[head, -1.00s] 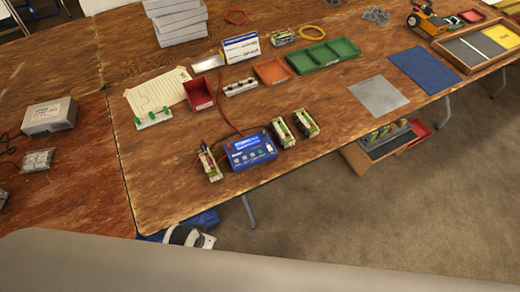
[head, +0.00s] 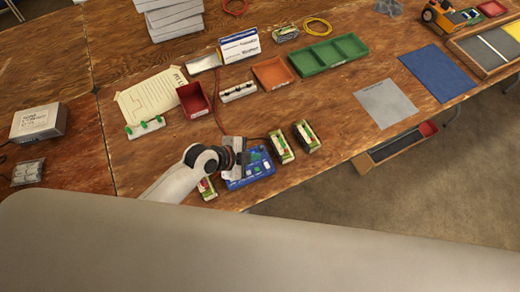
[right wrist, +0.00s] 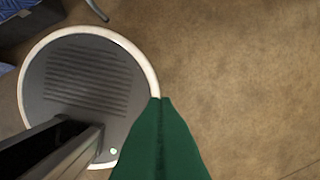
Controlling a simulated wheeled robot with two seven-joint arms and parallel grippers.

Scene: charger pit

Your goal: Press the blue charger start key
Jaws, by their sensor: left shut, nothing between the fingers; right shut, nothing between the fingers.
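The blue charger (head: 262,166) sits near the front edge of the brown wooden table (head: 350,145). My left gripper (head: 236,170) is shut and empty, over the left part of the charger in the head view. The gripper covers that part of the charger's face, and I cannot pick out the blue start key or tell whether the fingertips touch anything. My right gripper (right wrist: 161,101) shows green fingers in the right wrist view, shut and empty, pointing down above the brown floor, away from the table.
Battery packs stand close by: one partly behind my left arm (head: 207,188), two right of the charger (head: 281,147) (head: 307,136). A red bin (head: 194,100) and a green tray (head: 328,56) lie farther back.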

